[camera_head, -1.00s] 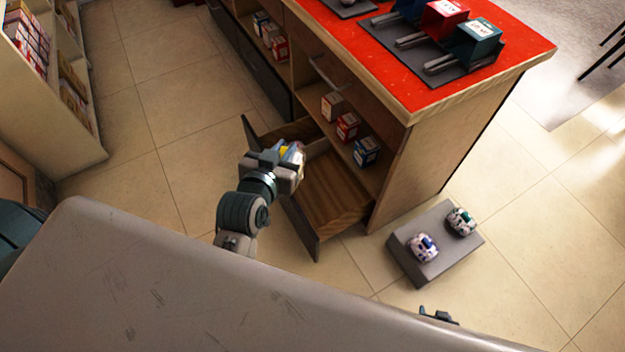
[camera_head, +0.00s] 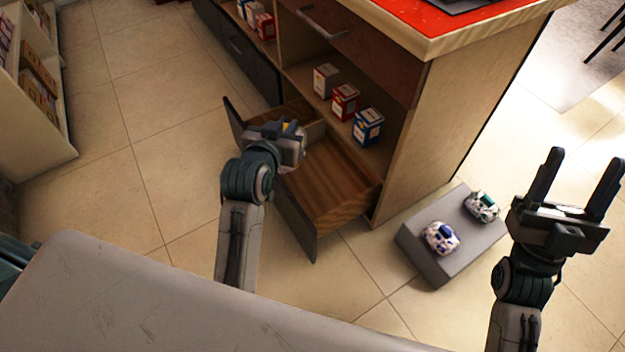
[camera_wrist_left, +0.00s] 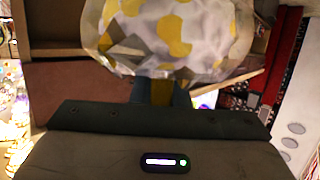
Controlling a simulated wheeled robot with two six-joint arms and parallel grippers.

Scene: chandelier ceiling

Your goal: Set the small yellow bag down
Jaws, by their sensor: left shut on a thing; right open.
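The small yellow bag (camera_wrist_left: 175,35) shows large in the left wrist view, a clear wrapper with yellow patches on white. My left gripper (camera_head: 290,132) is shut on it and holds it over the open drawer, near the divider. In the head view the gripper hides nearly all of the bag. The open drawer (camera_head: 335,185) has a bare wooden floor in its right compartment. Its left compartment is partly hidden by my left arm. My right gripper (camera_head: 578,185) is open and empty at the right, its fingers pointing up the picture.
Several small boxes (camera_head: 345,102) stand on the shelf above the drawer. A grey block (camera_head: 455,262) on the floor bears two patterned bags, one blue-marked (camera_head: 440,238) and one green-marked (camera_head: 482,206). A red-topped counter (camera_head: 430,25) rises behind. Tiled floor (camera_head: 190,190) is clear at left.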

